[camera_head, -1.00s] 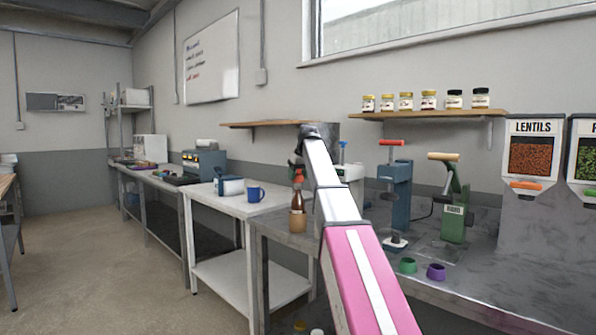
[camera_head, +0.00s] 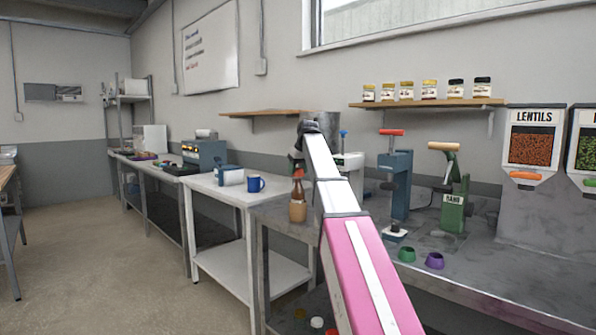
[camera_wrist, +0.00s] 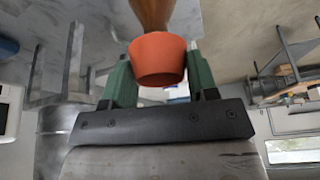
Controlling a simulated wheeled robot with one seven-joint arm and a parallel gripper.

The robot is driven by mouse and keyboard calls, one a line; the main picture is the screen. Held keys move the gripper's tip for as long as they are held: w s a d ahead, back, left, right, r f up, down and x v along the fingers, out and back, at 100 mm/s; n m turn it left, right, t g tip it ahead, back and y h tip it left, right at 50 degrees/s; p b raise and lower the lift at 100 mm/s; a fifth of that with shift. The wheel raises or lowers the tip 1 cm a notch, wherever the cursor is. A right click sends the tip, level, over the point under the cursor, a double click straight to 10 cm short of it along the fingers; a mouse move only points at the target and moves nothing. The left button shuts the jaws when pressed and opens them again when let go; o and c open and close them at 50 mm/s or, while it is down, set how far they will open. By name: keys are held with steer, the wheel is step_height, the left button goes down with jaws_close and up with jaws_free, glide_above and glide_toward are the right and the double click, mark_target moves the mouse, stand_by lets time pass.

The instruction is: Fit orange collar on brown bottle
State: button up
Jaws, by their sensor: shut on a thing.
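The brown bottle (camera_head: 298,210) stands upright near the left end of the grey bench in the head view. Its brown glass also shows at the top of the wrist view (camera_wrist: 151,12). The orange collar (camera_wrist: 158,60) is held between the green fingers of my gripper (camera_wrist: 161,56). It is in line with the bottle's neck end, and the bottle's top is hidden by it. I cannot tell how far the collar sits over the neck. In the head view my gripper (camera_head: 297,163) is directly above the bottle, partly hidden by my arm.
A green collar (camera_head: 407,254) and a purple collar (camera_head: 435,261) lie on the bench to the right. A blue press (camera_head: 396,180) and a green press (camera_head: 455,205) stand behind them. A blue mug (camera_head: 255,184) is on the white table (camera_head: 215,187) to the left.

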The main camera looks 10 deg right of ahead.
steer(key=shift+f, duration=1.4)
stand_by(0.9)
steer(key=o, duration=1.3)
steer(key=shift+r, duration=1.6)
steer(key=shift+r, duration=2.9)
